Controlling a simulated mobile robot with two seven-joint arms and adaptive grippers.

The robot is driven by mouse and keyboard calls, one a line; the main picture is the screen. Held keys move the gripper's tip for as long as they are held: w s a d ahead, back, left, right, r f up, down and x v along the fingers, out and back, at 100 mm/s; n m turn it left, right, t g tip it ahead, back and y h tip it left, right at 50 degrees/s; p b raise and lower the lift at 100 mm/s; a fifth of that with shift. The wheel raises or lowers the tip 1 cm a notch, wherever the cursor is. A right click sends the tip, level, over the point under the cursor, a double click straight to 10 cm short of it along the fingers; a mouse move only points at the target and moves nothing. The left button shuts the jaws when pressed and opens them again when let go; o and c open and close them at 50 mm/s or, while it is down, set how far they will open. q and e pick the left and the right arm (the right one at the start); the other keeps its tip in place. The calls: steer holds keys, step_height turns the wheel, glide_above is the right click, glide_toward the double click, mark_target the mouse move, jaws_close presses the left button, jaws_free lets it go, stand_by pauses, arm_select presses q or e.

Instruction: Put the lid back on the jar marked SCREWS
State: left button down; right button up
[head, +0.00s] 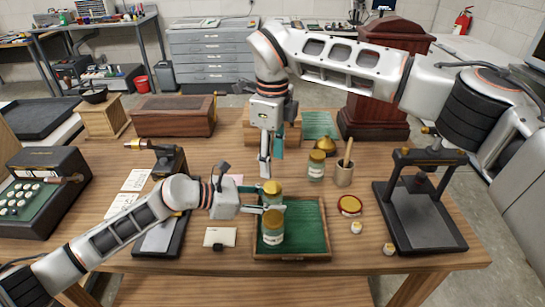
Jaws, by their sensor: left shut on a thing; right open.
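Two glass jars with gold-coloured tops stand close together at the green tray: a rear jar (272,188) and a front jar (272,233) with a pale label. A third jar (317,167) with a gold top stands behind the tray. The labels are too small to read. My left gripper (272,203) is shut at the two jars, seemingly on the rear one; its fingers hide part of the contact. My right gripper (271,168) points down, open and empty, just above and behind the rear jar.
The green-lined tray (318,240) lies near the front edge. A cup with a wooden tool (344,174), small white pots (356,228) and a black press-like stand (425,215) are to the right. A wooden box (173,117) and a brass-topped instrument (168,158) are left.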

mark_target(273, 187)
steer(key=shift+f, duration=4)
steer(key=c, duration=1.2)
steer(key=shift+o, duration=0.2)
steer(key=m, duration=1.1)
steer(key=shift+m, duration=0.3)
steer(key=o, duration=1.3)
